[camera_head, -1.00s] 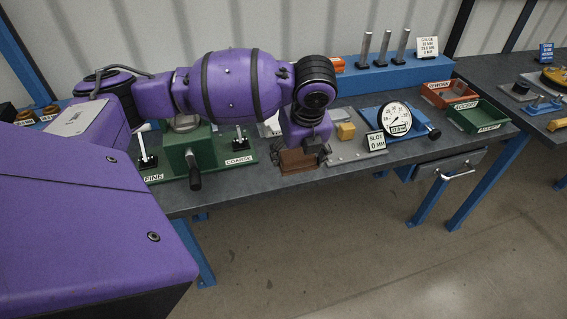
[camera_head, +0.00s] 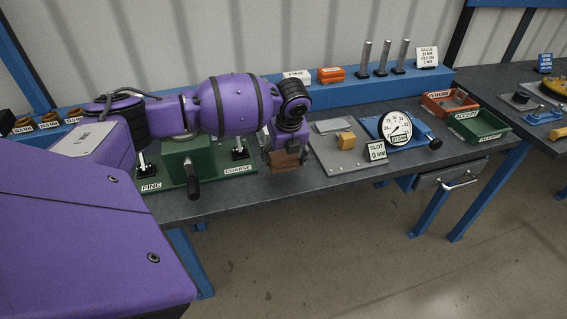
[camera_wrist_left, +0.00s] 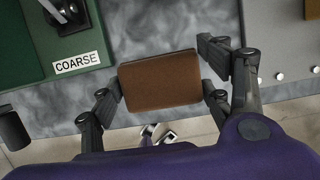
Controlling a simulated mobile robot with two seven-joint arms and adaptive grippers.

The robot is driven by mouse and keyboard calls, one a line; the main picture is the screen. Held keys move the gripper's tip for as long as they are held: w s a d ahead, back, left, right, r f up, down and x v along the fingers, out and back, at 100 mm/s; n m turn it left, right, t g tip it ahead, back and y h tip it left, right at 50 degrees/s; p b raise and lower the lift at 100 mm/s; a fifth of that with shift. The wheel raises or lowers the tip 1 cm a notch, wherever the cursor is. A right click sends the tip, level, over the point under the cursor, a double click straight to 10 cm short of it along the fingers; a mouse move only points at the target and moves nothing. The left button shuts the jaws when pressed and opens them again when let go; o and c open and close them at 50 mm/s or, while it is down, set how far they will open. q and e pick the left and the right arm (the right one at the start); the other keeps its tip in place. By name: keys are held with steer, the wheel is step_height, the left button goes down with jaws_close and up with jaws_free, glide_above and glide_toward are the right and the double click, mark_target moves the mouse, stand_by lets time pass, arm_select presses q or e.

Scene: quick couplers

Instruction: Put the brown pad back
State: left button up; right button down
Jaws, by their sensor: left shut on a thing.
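The brown pad (camera_head: 285,160) is a flat brown block near the bench's front edge, between the green fixture and the grey plate. In the left wrist view, the brown pad (camera_wrist_left: 160,82) sits between the two fingers, seen from above, over the grey bench top. My left gripper (camera_wrist_left: 161,88) is shut on it by its two sides. In the head view my left gripper (camera_head: 286,150) reaches down from above, its fingers partly hidden by the wrist. Whether the pad touches the bench cannot be told. My right gripper is not in view.
The green fixture (camera_head: 205,175), labelled FINE and COARSE, stands left of the pad. A blue shelf (camera_head: 440,78) along the back bears an orange block (camera_head: 331,75) and upright pins. A dial gauge (camera_head: 396,128) stands farther right.

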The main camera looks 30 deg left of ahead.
mark_target(283, 160)
arm_select(q)
steer(key=shift+w+a+f, duration=0.15)
steer(key=shift+a+f, duration=0.05)
steer(key=shift+f, duration=0.1)
steer(key=shift+x, duration=1.15)
steer(key=shift+w+f, duration=0.1)
steer(key=shift+f, duration=0.65)
steer(key=o, duration=1.1)
steer(key=shift+o, duration=0.4)
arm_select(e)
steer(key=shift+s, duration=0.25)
